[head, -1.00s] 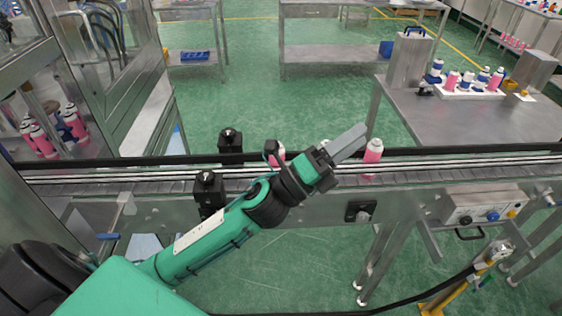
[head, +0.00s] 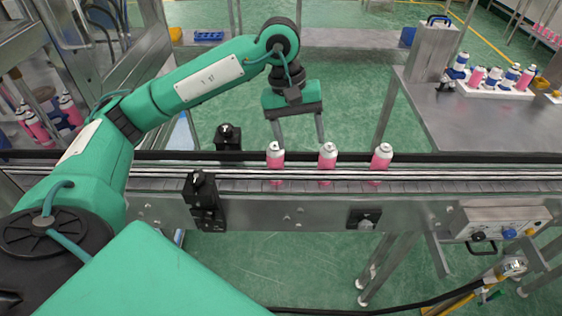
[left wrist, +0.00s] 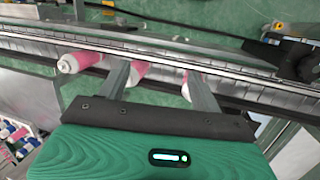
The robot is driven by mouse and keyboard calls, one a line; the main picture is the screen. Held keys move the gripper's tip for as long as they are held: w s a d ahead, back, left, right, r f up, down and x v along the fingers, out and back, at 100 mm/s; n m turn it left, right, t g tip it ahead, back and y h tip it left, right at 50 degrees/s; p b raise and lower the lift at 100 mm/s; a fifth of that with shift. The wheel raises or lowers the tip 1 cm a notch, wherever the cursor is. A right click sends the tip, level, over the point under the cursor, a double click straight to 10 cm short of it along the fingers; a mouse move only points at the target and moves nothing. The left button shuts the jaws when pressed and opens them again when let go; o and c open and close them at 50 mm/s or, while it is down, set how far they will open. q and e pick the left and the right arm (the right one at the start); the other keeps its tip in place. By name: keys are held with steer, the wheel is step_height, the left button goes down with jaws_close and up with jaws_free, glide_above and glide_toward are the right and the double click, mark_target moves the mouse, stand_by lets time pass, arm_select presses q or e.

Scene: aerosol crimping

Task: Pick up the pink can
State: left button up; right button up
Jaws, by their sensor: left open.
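Three pink cans with white tops stand upright in a row on the conveyor: a left one (head: 275,164), a middle one (head: 327,164) and a right one (head: 380,164). My left gripper (head: 300,143) is open and empty, fingers pointing down, on the far side of the conveyor near the left and middle cans. In the left wrist view, one pink can (left wrist: 85,61) lies left of the fingers, a second (left wrist: 138,73) shows between the fingers (left wrist: 155,70), and a third is partly hidden by the right finger. My right gripper is not seen.
The conveyor (head: 450,180) runs across the view with rails along it. Black sensor blocks (head: 205,195) stand at its left part. A steel table (head: 480,125) at right holds a white tray of cans. More pink cans stand behind glass at left.

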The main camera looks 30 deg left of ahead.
mark_target(275, 143)
arm_select(q)
steer(key=a+y, duration=0.1)
steer(key=a, duration=0.1)
steer(key=w+a+r+y, duration=0.1)
steer(key=a, duration=0.1)
steer(key=a+r+y, duration=0.1)
steer(key=a, duration=0.1)
steer(key=shift+w+a+r, duration=0.1)
steer(key=shift+w+a, duration=0.1)
steer(key=shift+a, duration=0.25)
step_height(275, 143, down, 8)
steer(key=shift+f+p, duration=0.15)
steer(key=shift+p, duration=0.35)
steer(key=shift+f+p, duration=0.35)
steer(key=shift+f, duration=0.05)
step_height(275, 143, down, 3)
steer(key=shift+p, duration=0.8)
steer(key=shift+f, duration=0.75)
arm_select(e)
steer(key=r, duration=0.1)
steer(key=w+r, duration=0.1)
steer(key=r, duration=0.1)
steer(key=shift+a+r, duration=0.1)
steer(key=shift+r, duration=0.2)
arm_select(q)
steer(key=c, duration=1.1)
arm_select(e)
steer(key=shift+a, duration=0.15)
